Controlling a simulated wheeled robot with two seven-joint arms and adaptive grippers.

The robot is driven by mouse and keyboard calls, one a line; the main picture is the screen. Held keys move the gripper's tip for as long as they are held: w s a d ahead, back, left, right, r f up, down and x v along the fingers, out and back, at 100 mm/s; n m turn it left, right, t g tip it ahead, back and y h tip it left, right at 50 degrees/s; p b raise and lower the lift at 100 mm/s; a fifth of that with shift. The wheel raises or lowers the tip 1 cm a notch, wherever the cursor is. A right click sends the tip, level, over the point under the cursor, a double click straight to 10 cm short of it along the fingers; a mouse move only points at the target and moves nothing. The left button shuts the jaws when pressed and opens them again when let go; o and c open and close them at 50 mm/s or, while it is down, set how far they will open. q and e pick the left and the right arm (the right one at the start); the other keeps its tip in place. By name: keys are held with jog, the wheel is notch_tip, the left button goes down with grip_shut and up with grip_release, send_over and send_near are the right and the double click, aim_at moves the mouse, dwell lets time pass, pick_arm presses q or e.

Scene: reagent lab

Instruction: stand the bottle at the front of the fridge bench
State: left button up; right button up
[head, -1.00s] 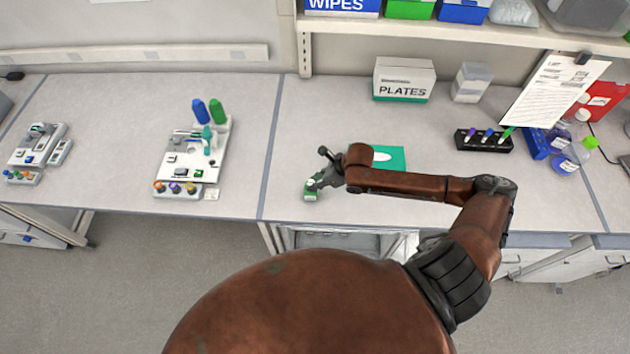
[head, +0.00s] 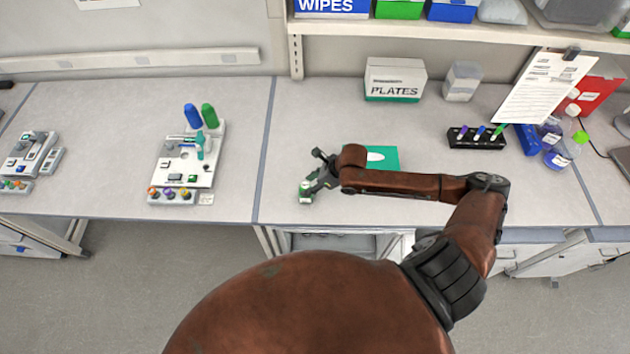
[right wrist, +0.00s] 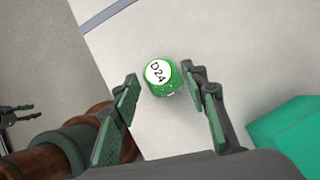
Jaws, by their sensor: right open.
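The bottle (head: 306,191) is small, with a green cap, and stands upright near the front edge of the bench (head: 235,190), just right of a seam. In the right wrist view the bottle (right wrist: 161,76) shows from above, its white cap label reading "D24". My right gripper (head: 312,184) is at the bottle. In the right wrist view its open fingers (right wrist: 160,80) lie on either side of the cap, with gaps visible. A dark jointed part (right wrist: 14,114) at the left edge of that view looks like my left gripper; its jaws are unclear. The head view does not show it.
A teal box (head: 384,157) lies behind my right forearm. A PLATES box (head: 395,80), a dark tube rack (head: 477,138) and flasks (head: 558,156) stand further back and right. A white equipment tray (head: 189,155) is on the left. Bench around the bottle is mostly clear.

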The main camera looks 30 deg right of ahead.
jog(key=b+v, duration=0.1)
jog(key=v, duration=1.1)
jog(key=shift+c, duration=0.2)
